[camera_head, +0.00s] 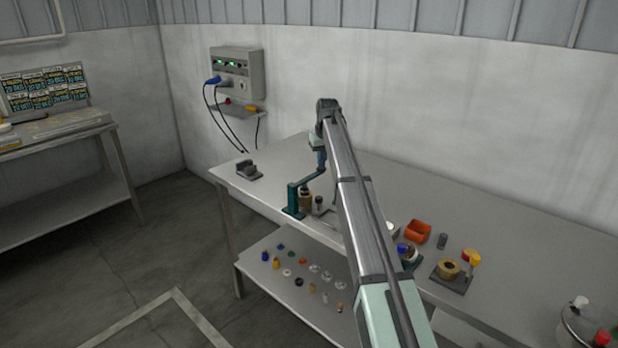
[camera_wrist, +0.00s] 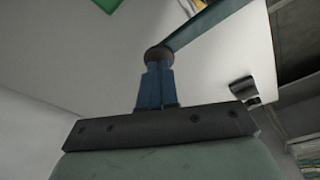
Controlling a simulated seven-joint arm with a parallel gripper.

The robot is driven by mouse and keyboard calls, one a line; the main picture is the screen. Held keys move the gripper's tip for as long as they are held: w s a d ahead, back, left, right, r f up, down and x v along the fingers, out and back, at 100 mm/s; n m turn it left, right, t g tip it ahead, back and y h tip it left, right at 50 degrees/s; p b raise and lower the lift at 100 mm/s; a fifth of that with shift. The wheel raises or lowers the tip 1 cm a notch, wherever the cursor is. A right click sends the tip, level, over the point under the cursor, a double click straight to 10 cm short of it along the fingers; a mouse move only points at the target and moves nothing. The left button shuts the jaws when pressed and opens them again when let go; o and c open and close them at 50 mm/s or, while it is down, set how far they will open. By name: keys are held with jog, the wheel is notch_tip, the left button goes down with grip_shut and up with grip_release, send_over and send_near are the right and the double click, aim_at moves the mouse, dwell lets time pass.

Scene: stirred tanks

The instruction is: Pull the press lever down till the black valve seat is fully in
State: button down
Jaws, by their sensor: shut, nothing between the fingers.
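The teal press (camera_head: 293,198) stands near the front edge of the bench, with a brass-coloured part (camera_head: 306,199) at it. Its lever (camera_head: 308,180) slants up to the right, towards my gripper. In the wrist view the lever (camera_wrist: 205,27) ends in a dark round knob (camera_wrist: 158,54). My gripper (camera_head: 321,161) is over the lever's end. Its blue fingers (camera_wrist: 157,72) are shut with nothing between them, and their tips are at the knob; I cannot tell if they touch it. I cannot make out the black valve seat or how far in it is.
A dark block (camera_head: 249,170) lies on the bench (camera_head: 400,178) to the left. Right of my arm are an orange bin (camera_head: 417,231), a dark cylinder (camera_head: 442,241) and a fixture with a brass ring (camera_head: 448,268). The lower shelf (camera_head: 262,286) holds several small parts.

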aim_at(322, 169)
jog(key=shift+s+f, duration=0.1)
jog(key=shift+f, duration=2.25)
dwell(0.3)
jog(key=shift+r, duration=2.6)
notch_tip(322, 169, up, 8)
jog(key=shift+f, duration=0.25)
